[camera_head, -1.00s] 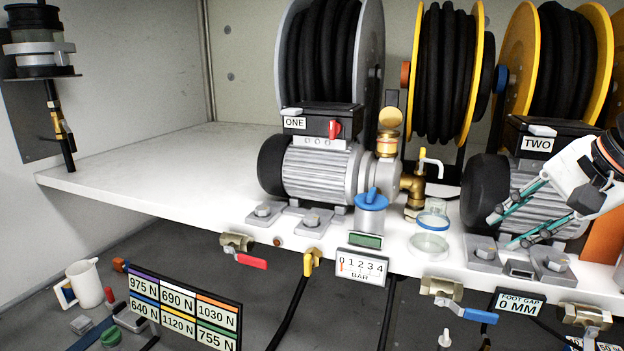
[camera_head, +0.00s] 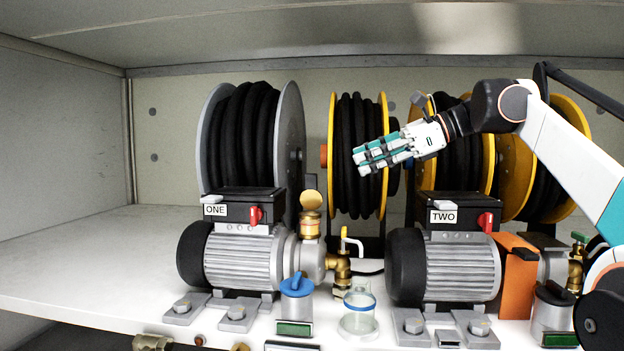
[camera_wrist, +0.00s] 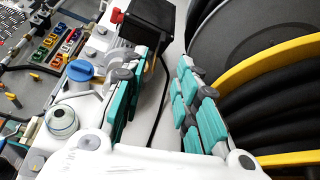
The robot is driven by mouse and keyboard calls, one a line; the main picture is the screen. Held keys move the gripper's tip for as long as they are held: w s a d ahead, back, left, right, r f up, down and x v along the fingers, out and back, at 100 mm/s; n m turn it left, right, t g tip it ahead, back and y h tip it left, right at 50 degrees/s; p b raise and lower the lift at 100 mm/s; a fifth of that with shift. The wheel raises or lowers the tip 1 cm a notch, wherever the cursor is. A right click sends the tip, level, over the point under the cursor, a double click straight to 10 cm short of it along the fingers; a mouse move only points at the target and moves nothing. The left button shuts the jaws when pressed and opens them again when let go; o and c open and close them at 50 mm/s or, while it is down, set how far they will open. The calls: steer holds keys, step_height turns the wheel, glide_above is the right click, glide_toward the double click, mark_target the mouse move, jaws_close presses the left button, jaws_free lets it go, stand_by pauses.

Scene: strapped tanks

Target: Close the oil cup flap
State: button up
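The oil cup (camera_head: 310,228) is a small brass cup on the pump labelled ONE. Its round gold flap (camera_head: 311,200) stands up above the cup, tilted open. My gripper (camera_head: 357,160) is up and to the right of the flap, in front of the black hose reel, with its teal fingers pointing left. In the wrist view, the fingers (camera_wrist: 163,65) are apart with nothing between them, so it is open. I cannot make out the cup or flap in the wrist view; the left finger covers part of the pump area.
Pump ONE (camera_head: 242,255) has a black box with a red switch (camera_head: 255,215). A blue-capped canister (camera_head: 296,300), a glass jar (camera_head: 359,310) and a brass tap (camera_head: 342,262) stand near the cup. Pump TWO (camera_head: 455,265) is to the right. Hose reels (camera_head: 250,140) stand behind. The left shelf is clear.

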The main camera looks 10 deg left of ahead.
mark_target(310, 188)
steer(key=x, duration=0.4)
steer(key=p+x, duration=0.1)
steer(key=x, duration=0.9)
steer(key=shift+r+p, duration=0.3)
jaws_close()
steer(key=shift+a, duration=0.1)
